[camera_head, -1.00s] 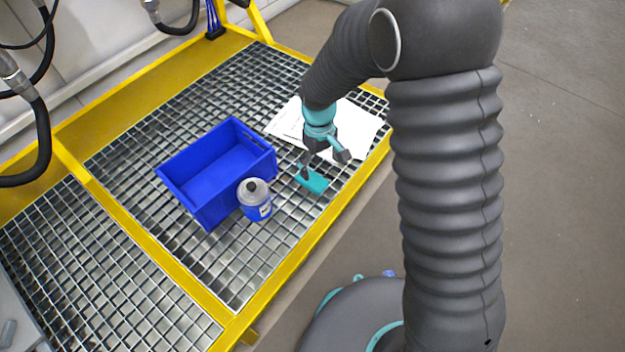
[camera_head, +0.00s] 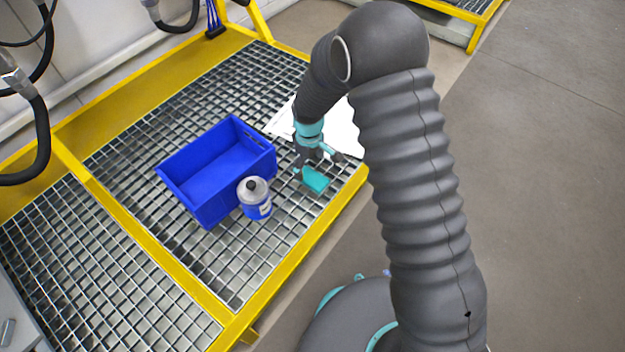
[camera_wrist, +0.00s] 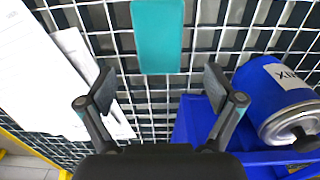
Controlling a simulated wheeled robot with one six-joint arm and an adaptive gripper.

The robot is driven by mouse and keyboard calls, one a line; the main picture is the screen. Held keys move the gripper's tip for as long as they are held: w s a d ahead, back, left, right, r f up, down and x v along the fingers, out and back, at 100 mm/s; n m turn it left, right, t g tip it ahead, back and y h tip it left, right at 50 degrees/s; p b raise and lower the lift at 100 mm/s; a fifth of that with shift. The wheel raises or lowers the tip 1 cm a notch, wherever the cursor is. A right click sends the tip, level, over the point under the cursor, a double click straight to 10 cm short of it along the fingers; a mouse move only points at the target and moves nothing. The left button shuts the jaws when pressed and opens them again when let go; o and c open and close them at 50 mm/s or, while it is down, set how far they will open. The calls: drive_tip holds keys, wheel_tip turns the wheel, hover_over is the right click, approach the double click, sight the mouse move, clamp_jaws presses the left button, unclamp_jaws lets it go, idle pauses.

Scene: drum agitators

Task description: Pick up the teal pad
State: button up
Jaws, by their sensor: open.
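The teal pad (camera_head: 316,182) lies on the metal grating, to the right of the blue bin. In the wrist view the pad (camera_wrist: 158,36) is at the top centre, cut off by the picture's upper edge. My gripper (camera_head: 319,165) is open, with its fingers just beyond the pad in the head view. In the wrist view my gripper's fingertips (camera_wrist: 160,86) are spread wide and empty. The pad lines up with the gap between them but shows farther up the picture, and nothing touches it there.
White paper sheets (camera_head: 344,132) lie behind the gripper. A yellow frame (camera_head: 300,252) edges the grating.

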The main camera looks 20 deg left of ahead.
sight(311, 176)
drive_tip(key=shift+d+f, duration=0.1)
drive_tip(key=shift+f, duration=2.75)
drive_tip(key=shift+c, duration=0.3)
drive_tip(key=c, duration=1)
drive_tip(key=shift+r, duration=0.55)
wheel_tip(311, 176, up, 3)
drive_tip(key=shift+f, duration=0.1)
drive_tip(key=d+r, duration=0.2)
drive_tip(key=d, duration=0.2)
drive_tip(key=d+r, duration=0.2)
drive_tip(key=d, duration=0.1)
drive_tip(key=d+r, duration=0.3)
drive_tip(key=d, duration=0.1)
drive_tip(key=shift+d+r, duration=0.1)
drive_tip(key=shift+d, duration=0.25)
